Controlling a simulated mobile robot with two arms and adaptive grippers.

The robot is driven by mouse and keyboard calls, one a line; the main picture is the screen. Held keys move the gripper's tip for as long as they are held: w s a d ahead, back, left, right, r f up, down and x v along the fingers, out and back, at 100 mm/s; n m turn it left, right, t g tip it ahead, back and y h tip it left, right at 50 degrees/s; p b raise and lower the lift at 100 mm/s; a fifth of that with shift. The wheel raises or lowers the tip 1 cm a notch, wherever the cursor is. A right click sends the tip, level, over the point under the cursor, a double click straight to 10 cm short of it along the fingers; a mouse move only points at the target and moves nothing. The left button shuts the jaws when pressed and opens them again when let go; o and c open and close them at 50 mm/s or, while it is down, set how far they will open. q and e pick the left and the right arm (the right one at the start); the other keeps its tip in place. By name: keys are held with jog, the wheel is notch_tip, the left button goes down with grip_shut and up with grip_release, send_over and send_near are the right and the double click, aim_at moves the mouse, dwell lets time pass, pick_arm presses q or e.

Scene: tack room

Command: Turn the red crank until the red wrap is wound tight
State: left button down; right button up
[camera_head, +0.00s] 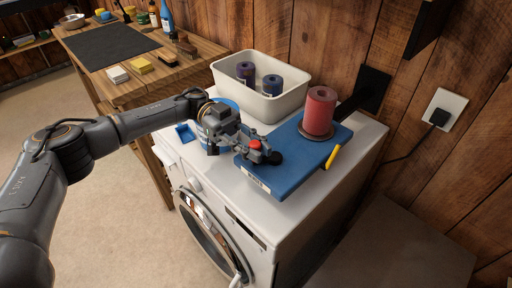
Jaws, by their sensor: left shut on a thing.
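The red wrap (320,111) stands upright as a roll on a round grey disc on the right part of a blue board (296,171). The board lies on top of a white washing machine. The red crank (256,144) shows as a small red knob at the board's left part. My left gripper (262,152) is at the crank, shut on it, and its fingers hide most of the crank. A yellow piece (333,157) sticks out at the board's right edge. My right gripper is not in view.
A white bin (262,113) with dark wrap rolls stands behind the board. A blue and white tub (217,122) and a blue scoop (186,134) are at the left. A wooden bench (164,86) holds sponges, brushes and bottles. A wall socket (441,110) is at right.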

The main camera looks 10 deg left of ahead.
pick_arm(q)
jog(key=c, duration=1.1)
grip_release()
jog(key=shift+a+r, duration=0.1)
jog(key=shift+c, duration=0.2)
notch_tip(320, 180, up, 10)
